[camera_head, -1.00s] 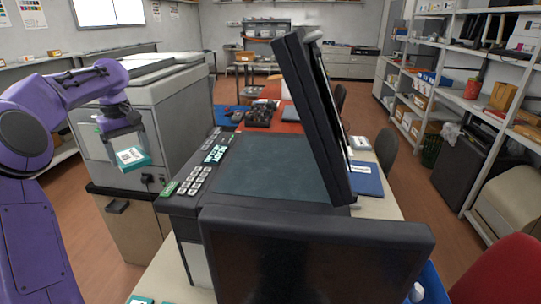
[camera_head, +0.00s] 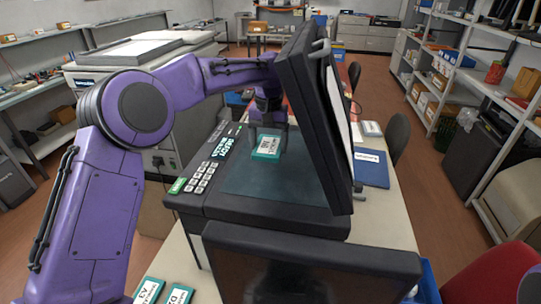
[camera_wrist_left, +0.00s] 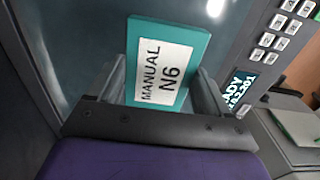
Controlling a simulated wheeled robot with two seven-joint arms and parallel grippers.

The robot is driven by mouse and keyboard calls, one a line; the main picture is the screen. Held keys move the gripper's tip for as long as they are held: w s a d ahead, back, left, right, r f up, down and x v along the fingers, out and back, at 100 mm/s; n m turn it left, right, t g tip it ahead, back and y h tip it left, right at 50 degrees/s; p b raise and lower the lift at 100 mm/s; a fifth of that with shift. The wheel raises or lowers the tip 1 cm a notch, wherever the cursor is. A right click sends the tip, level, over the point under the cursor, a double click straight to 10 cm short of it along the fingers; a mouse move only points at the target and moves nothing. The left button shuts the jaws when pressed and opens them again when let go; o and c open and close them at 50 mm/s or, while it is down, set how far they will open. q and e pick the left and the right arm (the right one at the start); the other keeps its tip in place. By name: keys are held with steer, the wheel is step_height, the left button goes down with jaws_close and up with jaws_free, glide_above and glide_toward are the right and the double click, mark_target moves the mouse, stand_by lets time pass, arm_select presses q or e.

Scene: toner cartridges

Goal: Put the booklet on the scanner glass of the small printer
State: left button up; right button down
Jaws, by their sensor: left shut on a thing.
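The booklet (camera_head: 266,150) is small and teal, with a white label. In the left wrist view the booklet (camera_wrist_left: 166,62) reads "MANUAL N6". My left gripper (camera_head: 267,133) is shut on it and holds it over the far part of the scanner glass (camera_head: 262,183). I cannot tell whether the booklet touches the glass. The small printer (camera_head: 265,228) has its lid (camera_head: 312,115) standing open, steeply tilted at the right of the glass. The glass (camera_wrist_left: 75,35) also shows beside the booklet in the left wrist view. My right gripper is not in view.
Two more teal booklets, one here (camera_head: 148,291), lie at the table's near left edge. A key panel (camera_head: 205,170) borders the glass on the left. A blue folder (camera_head: 371,168) lies right of the lid. A large copier (camera_head: 150,55) stands behind my left arm.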

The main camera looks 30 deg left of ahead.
mark_target(268, 167)
arm_select(q)
steer(key=shift+a+f+p, duration=0.15)
steer(key=shift+f+p, duration=0.25)
steer(key=shift+f, duration=2.35)
steer(key=shift+f, duration=0.1)
steer(key=o, duration=1)
step_height(268, 167, up, 8)
steer(key=shift+f+b, duration=0.1)
steer(key=shift+b, duration=0.45)
